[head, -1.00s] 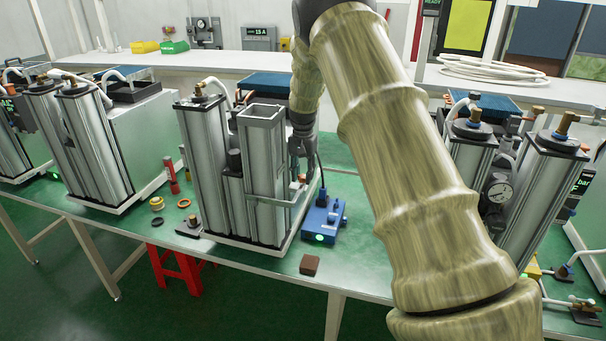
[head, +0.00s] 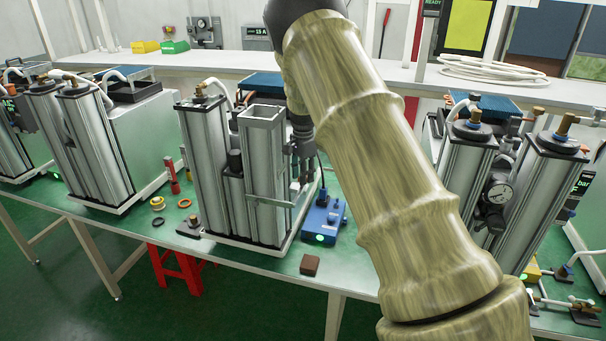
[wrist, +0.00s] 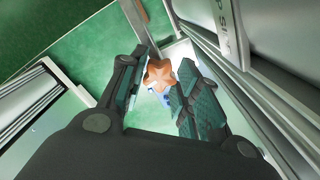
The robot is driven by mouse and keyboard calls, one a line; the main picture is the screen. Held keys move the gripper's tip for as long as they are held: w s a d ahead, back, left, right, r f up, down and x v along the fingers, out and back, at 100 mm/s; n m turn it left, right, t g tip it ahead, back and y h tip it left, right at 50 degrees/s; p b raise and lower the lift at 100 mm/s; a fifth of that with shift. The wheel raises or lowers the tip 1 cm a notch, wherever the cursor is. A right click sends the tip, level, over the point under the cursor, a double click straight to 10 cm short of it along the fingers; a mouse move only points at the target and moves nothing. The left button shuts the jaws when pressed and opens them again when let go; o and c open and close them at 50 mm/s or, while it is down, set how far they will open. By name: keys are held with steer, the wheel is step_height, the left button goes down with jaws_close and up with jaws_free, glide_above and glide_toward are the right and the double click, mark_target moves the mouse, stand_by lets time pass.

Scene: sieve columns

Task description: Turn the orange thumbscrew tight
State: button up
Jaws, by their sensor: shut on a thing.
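The orange thumbscrew (wrist: 158,73) is a star-shaped knob, seen in the wrist view between the two fingers of my gripper (wrist: 161,75). The fingers are shut on it, one on each side. In the head view, my gripper (head: 303,180) points down beside the right side of the open-topped square metal column (head: 265,170). A metal clamp bar (head: 270,201) runs across the front of that column towards my fingertips. The thumbscrew cannot be made out in the head view, and what lies under it is partly hidden.
A blue box with a green light (head: 322,222) stands close to the right of the column. A brown block (head: 310,265) lies near the bench front edge. Loose rings (head: 184,203) and a red tool (head: 172,178) lie to the left. More column units (head: 540,205) stand at right.

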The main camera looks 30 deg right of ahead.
steer(key=shift+d, duration=0.1)
stand_by(0.4)
steer(key=o, duration=1)
steer(key=shift+d, duration=0.1)
steer(key=shift+r, duration=0.3)
step_height(320, 180, up, 11)
steer(key=shift+r, duration=0.15)
